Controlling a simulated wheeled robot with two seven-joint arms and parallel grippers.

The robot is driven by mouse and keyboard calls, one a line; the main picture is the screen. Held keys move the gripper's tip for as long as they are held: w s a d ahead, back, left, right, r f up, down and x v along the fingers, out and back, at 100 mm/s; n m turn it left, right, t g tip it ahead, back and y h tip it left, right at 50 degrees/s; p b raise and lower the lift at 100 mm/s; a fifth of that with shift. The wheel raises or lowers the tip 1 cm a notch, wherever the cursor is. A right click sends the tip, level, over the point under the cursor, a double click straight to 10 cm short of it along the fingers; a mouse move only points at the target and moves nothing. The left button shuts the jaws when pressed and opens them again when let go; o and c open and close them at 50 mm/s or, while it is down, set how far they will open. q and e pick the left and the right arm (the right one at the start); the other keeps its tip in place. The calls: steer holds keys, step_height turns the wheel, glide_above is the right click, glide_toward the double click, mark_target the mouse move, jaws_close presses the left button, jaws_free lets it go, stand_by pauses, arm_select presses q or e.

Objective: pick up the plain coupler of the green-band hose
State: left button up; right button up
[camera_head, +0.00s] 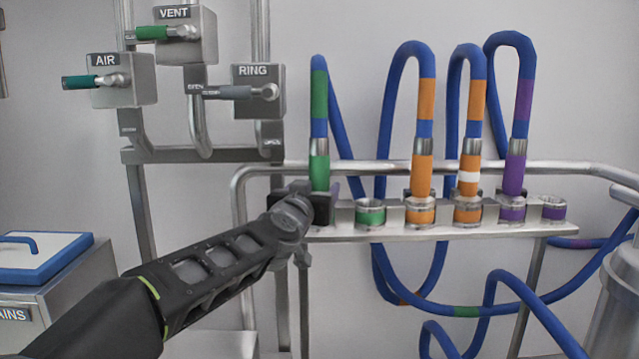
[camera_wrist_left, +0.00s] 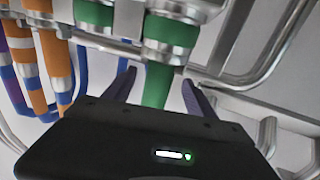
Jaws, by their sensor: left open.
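The green-band hose (camera_head: 319,95) hangs down at the left end of the rack, and its plain green coupler (camera_head: 319,170) stands upright over the leftmost socket. The coupler also shows in the wrist view (camera_wrist_left: 158,84), with its green-banded socket (camera_wrist_left: 170,32) above it in that picture. My left gripper (camera_head: 318,203) is at the coupler's lower part, hiding that socket in the head view. In the wrist view its two fingers (camera_wrist_left: 158,90) are spread on either side of the coupler, with visible gaps. My right gripper is in neither view.
An empty green socket (camera_head: 370,213) is just right of my gripper. Beyond it stand a plain orange coupler (camera_head: 421,175), a white-striped orange coupler (camera_head: 468,176) and a purple coupler (camera_head: 514,175). A rail (camera_head: 390,167) runs behind them. Valve boxes (camera_head: 258,104) are at upper left.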

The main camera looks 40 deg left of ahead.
mark_target(322, 180)
arm_select(q)
steer(key=shift+x, duration=0.85)
steer(key=shift+x, duration=2.65)
steer(key=shift+s, duration=0.1)
steer(key=shift+c, duration=0.6)
jaws_close()
steer(key=shift+r, duration=0.1)
